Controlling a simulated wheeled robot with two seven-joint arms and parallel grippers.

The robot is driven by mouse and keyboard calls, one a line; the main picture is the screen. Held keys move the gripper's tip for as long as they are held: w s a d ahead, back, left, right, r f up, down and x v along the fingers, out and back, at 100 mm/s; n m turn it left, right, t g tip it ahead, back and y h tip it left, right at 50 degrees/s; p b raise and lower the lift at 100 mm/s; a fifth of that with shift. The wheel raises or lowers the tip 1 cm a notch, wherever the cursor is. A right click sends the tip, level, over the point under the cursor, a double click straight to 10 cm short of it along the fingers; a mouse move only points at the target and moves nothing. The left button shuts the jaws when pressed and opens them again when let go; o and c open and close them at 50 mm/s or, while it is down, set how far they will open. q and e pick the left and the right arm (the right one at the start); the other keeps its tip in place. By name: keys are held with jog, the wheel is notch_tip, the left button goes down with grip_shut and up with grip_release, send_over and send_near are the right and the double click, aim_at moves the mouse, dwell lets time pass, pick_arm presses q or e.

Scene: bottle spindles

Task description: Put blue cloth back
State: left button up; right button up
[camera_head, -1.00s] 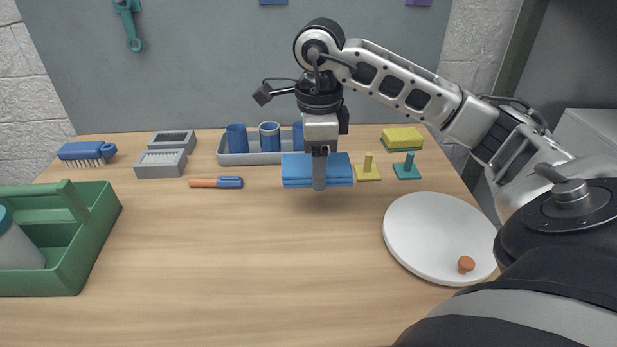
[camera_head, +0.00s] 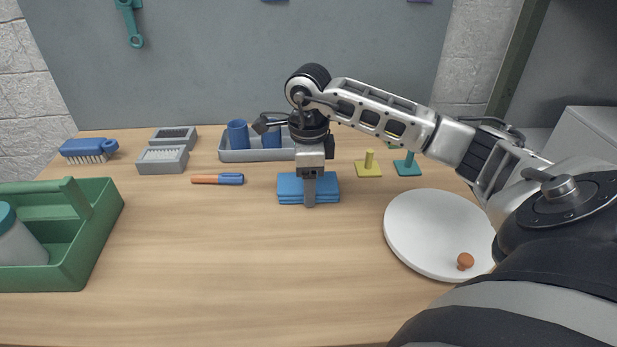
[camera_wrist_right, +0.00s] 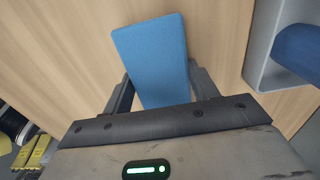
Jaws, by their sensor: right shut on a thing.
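The folded blue cloth (camera_head: 291,188) is in the middle of the table in the head view, in front of the grey tray. My right gripper (camera_head: 309,201) comes down on it from above and is shut on it, with one finger in front of its near side. In the right wrist view the cloth (camera_wrist_right: 152,58) lies between the two fingers (camera_wrist_right: 160,98). It looks on or very close to the tabletop; I cannot tell if it touches. My left gripper is not in view.
The grey tray (camera_head: 235,156) holds blue cups (camera_head: 238,134). A screwdriver-like tool (camera_head: 218,179) lies left of the cloth. Yellow (camera_head: 368,169) and teal (camera_head: 407,168) spindles and a white plate (camera_head: 430,215) are right. A green caddy (camera_head: 75,265) stands front left. The front middle table is clear.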

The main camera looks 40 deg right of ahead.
jog(key=o, duration=0.9)
jog(key=shift+r, duration=0.1)
notch_tip(320, 180, up, 12)
jog(key=shift+r+p, duration=0.1)
jog(key=shift+p, duration=0.4)
notch_tip(320, 180, down, 13)
jog(key=shift+r+b, duration=0.15)
jog(key=shift+b, duration=0.25)
notch_tip(320, 180, up, 2)
jog(key=shift+r, duration=0.25)
jog(key=shift+s+r, duration=0.15)
jog(key=shift+r, duration=0.55)
